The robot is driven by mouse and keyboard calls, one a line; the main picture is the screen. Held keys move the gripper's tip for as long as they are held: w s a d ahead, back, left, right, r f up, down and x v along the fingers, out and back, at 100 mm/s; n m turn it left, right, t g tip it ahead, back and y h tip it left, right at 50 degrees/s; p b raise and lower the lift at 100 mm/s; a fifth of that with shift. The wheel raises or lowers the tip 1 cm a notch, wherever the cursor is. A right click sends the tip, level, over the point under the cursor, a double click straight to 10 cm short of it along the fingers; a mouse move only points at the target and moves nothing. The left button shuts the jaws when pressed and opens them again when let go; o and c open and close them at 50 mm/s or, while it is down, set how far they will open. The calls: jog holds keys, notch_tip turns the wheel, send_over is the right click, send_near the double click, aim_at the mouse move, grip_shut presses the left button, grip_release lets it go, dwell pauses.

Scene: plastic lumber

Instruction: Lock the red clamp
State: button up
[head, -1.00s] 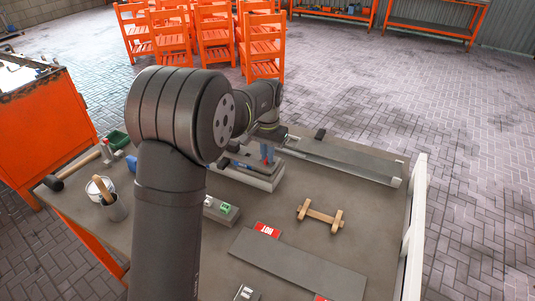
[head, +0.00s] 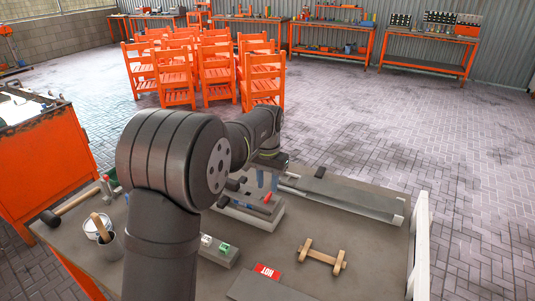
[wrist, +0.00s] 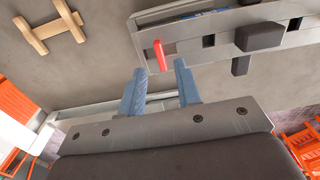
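The red clamp handle (head: 267,198) stands out from the grey fixture (head: 262,219) on the table. In the wrist view the same red handle (wrist: 159,55) sits at the fixture's edge, just beyond my fingertips. My gripper (wrist: 160,75) has two blue-grey fingers spread apart with nothing between them. In the head view my gripper (head: 267,180) is over the fixture, close to the red handle. A gap shows between fingers and handle in the wrist view. I cannot tell whether the clamp is locked.
Black blocks (wrist: 258,37) stick out of the fixture beside the red handle. A wooden piece (head: 323,257), a grey block with white and green parts (head: 217,250) and a red HOT label (head: 267,271) lie nearby. A long metal rail (head: 345,194) runs along the back.

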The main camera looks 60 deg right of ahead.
aim_at(267, 196)
notch_tip(267, 196, up, 13)
dwell(0.8)
notch_tip(267, 196, down, 17)
jog(key=shift+f, duration=0.15)
dwell(0.5)
